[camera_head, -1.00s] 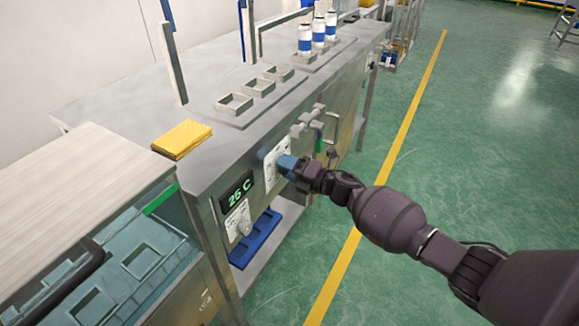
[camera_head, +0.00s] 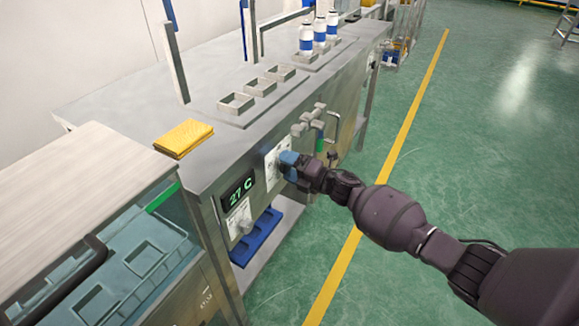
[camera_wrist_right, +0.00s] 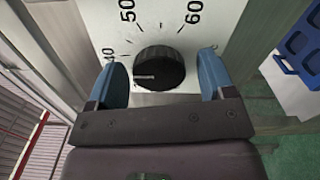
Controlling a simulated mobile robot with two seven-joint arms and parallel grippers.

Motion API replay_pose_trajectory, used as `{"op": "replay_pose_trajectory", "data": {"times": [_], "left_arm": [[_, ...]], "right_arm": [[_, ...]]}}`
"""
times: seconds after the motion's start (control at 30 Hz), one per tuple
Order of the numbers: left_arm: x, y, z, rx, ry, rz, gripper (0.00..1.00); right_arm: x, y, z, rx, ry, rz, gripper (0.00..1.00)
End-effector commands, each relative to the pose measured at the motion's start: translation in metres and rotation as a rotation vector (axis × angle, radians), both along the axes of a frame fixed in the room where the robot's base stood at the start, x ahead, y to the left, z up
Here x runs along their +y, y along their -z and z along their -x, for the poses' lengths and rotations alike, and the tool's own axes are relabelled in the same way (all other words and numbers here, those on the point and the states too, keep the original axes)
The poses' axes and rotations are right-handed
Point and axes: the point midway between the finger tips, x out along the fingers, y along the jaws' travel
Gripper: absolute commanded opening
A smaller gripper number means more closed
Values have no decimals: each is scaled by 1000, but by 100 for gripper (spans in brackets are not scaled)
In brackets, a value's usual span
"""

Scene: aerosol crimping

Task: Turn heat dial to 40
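The black heat dial (camera_wrist_right: 160,66) sits on a white scale plate with 50 and 60 legible and a partly hidden 40 at the left. Its white pointer mark points left, a little below the 40. My right gripper (camera_wrist_right: 164,64) is open, with one blue finger on each side of the dial. A gap shows at the right finger; contact at the left finger cannot be told. In the head view, my right gripper (camera_head: 288,162) is at the white plate (camera_head: 271,168) and hides the dial. The green display (camera_head: 238,193) reads 27 C. My left gripper is not in view.
A second white knob (camera_head: 245,224) is below the display. A pipe valve (camera_head: 311,120) juts out just right of my gripper. A blue tray (camera_head: 260,238) lies on the lower shelf. The green floor is clear.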

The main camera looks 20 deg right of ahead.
Motion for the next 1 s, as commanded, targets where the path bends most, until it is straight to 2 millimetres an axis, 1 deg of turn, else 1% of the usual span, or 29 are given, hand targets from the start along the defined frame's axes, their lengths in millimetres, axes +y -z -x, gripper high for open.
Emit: {"op": "replay_pose_trajectory", "data": {"times": [0.23, 0.37, 0.47, 0.6, 0.8, 1.0], "left_arm": [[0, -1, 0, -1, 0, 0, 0], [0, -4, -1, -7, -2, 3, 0], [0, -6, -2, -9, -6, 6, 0], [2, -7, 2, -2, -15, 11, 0], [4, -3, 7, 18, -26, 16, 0], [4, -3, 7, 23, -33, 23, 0]], "right_arm": [[-1, -1, 1, -1, 0, 1, 75], [-6, -2, 7, -2, 1, 1, 75], [-14, -3, 16, -4, 2, 2, 75], [-29, -4, 36, -4, 1, 2, 75], [-50, -3, 63, -2, 1, 1, 75], [-63, -2, 80, -2, 1, 0, 75]]}}
